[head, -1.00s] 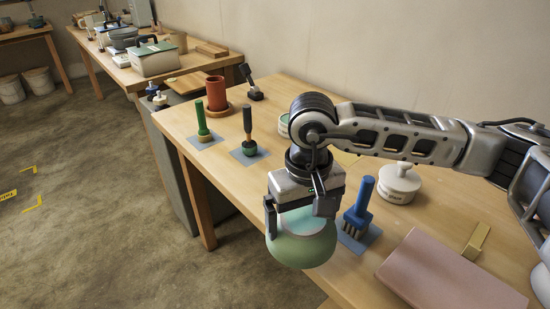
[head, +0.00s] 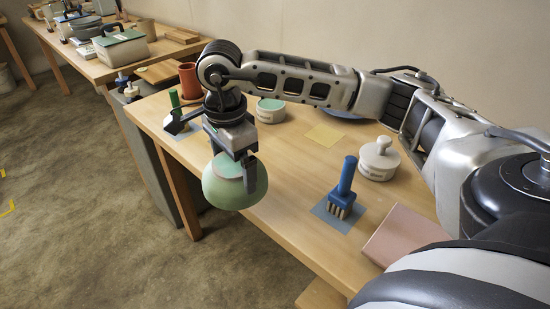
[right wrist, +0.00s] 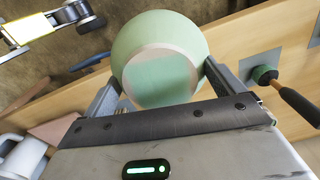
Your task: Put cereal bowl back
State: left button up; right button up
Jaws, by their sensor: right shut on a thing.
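The cereal bowl (head: 232,192) is pale green and round. My right gripper (head: 247,180) is shut on it and holds it at the front edge of the wooden table (head: 290,165), with the bowl's lower part showing against the floor. In the right wrist view the bowl (right wrist: 160,30) sits between the two fingers, its lighter green round face (right wrist: 160,78) toward the camera. Whether the bowl touches the table cannot be told. My left gripper is not in view.
A blue brush (head: 344,185) stands on a grey mat, with a white lidded jar (head: 378,160) and a pink slab (head: 403,232) nearby. A green-topped pot (head: 270,109), a yellow square (head: 326,134) and a red pot (head: 190,82) stand farther back. The middle of the table is clear.

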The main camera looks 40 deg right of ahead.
jog(key=d+m, duration=0.2)
jog(key=m, duration=0.3)
jog(key=w+d+r+m, duration=0.1)
jog(key=d+m, duration=0.1)
jog(key=m, duration=0.3)
jog(key=w+d+r+m, duration=0.1)
jog(key=m, duration=0.4)
jog(key=shift+d, duration=0.4)
jog(key=d+r+m, duration=0.2)
jog(key=d+m, duration=0.6)
jog(key=m, duration=1.1)
jog(key=f, duration=0.9)
jog(key=shift+w+a+f+p, duration=0.15)
jog(key=shift+w+f+p, duration=0.15)
jog(key=shift+f, duration=0.1)
jog(key=shift+f, duration=0.1)
jog(key=o, duration=1.1)
jog(key=shift+s, duration=0.1)
jog(key=shift+o, duration=0.2)
notch_tip(320, 180, up, 12)
